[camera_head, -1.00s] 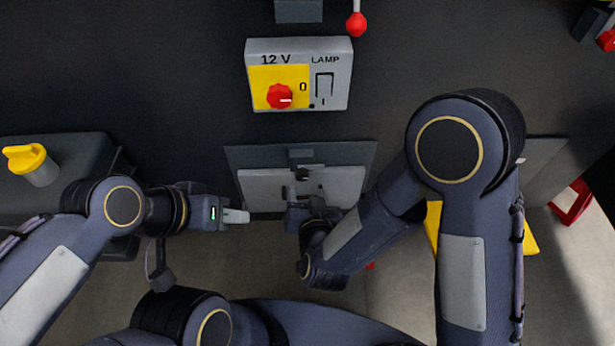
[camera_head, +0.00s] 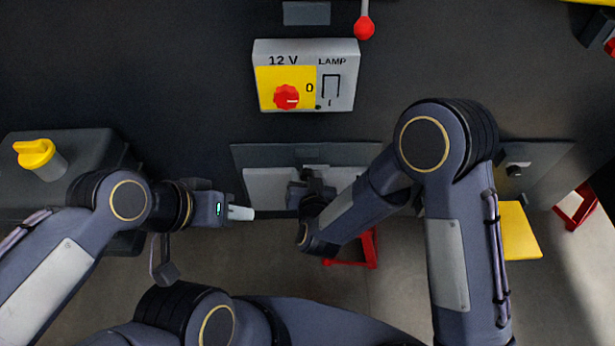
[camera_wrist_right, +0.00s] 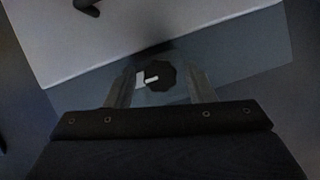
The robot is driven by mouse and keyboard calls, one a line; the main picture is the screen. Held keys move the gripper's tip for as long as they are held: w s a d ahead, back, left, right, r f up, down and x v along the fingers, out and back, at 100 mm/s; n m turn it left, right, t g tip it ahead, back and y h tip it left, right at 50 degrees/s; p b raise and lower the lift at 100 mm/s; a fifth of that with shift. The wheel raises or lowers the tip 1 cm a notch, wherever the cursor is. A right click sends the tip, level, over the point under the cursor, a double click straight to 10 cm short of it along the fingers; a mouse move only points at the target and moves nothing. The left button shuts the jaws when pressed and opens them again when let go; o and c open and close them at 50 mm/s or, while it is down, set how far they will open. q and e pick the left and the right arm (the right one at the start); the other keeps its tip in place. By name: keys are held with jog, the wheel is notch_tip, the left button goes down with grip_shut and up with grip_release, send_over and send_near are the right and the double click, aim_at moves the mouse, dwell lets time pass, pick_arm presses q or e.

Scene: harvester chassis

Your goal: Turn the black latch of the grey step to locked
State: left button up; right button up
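The grey step (camera_head: 270,185) is a light grey panel below the 12 V box in the head view, partly hidden by my right arm. Its light face (camera_wrist_right: 150,35) seems to fill the upper part of the right wrist view. A black faceted knob, seemingly the latch (camera_wrist_right: 165,76), has a white mark pointing left in that view. My right gripper (camera_wrist_right: 161,87) is open, with one finger on each side of the knob and visible gaps. In the head view the right gripper (camera_head: 311,187) is at the step. My left gripper (camera_head: 240,212) is left of the step; its fingers look together and empty.
Above the step is the 12 V box (camera_head: 340,75) with a red knob (camera_head: 286,97). A red-tipped lever (camera_head: 364,27) hangs above it. A yellow knob (camera_head: 35,154) stands on a dark box at left. A red frame (camera_head: 367,250) and a yellow plate (camera_head: 518,231) lie lower right.

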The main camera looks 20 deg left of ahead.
jog(key=c, duration=0.8)
jog(key=shift+d+f+m+t+y+b, duration=0.3)
jog(key=shift+m+y+b, duration=1.5)
jog(key=shift+b, duration=4.65)
jog(key=shift+a+m+t+y+b, duration=0.15)
jog(key=shift+m+t+y+b, duration=0.35)
jog(key=shift+m+b, duration=4.25)
jog(key=shift+d+f+m+t+y+b, duration=0.15)
jog(key=shift+m+t+y+b, duration=0.6)
jog(key=shift+b, duration=7.4)
jog(key=shift+g+y, duration=0.25)
jog(key=shift+y, duration=0.1)
jog(key=o, duration=0.9)
jog(key=shift+o, duration=0.2)
